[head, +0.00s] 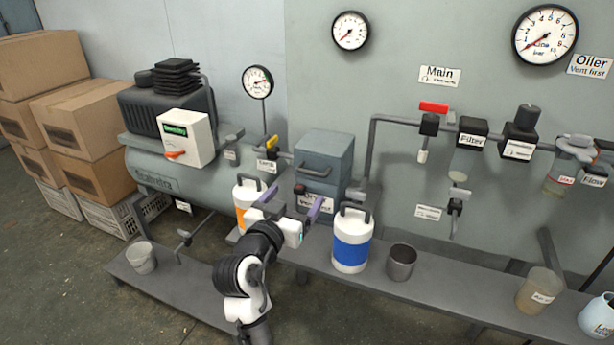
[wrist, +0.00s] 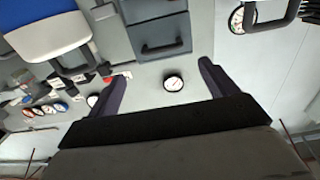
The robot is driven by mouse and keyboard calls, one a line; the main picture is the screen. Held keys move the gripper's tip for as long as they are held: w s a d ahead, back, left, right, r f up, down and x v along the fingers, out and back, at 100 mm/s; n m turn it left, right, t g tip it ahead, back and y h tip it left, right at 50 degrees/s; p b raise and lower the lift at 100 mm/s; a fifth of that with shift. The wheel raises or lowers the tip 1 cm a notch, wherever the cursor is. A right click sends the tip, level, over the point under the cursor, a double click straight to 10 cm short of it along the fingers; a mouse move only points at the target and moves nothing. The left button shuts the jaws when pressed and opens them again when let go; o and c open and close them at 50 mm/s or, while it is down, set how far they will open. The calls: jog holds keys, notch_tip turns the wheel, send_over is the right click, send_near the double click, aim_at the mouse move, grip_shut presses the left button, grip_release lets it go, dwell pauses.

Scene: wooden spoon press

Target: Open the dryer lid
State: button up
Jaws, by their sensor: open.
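The dryer (head: 322,150) is a blue-grey box behind the bench, in the middle of the head view. A dark bar handle (head: 314,171) sits on its front; its lid looks closed. The label below the handle is partly hidden by my gripper. In the wrist view the dryer (wrist: 152,22) is at the top centre, with its handle (wrist: 162,48) beyond my fingertips. My gripper (head: 296,197) is open and empty, in front of and below the handle, its two purple fingers apart. The fingers (wrist: 155,68) also show spread in the wrist view, not touching the handle.
A white canister with a blue band (head: 352,240) stands right of my gripper, and an orange-banded canister (head: 243,211) stands left of it. A grey cup (head: 401,262) is on the bench (head: 440,295) further right. The compressor tank (head: 165,170) is at the left.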

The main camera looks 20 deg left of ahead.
aim_at(311, 175)
jog(key=w+p, duration=0.1)
jog(key=w, duration=0.7)
jog(key=shift+w+d, duration=0.15)
jog(key=c, duration=1.2)
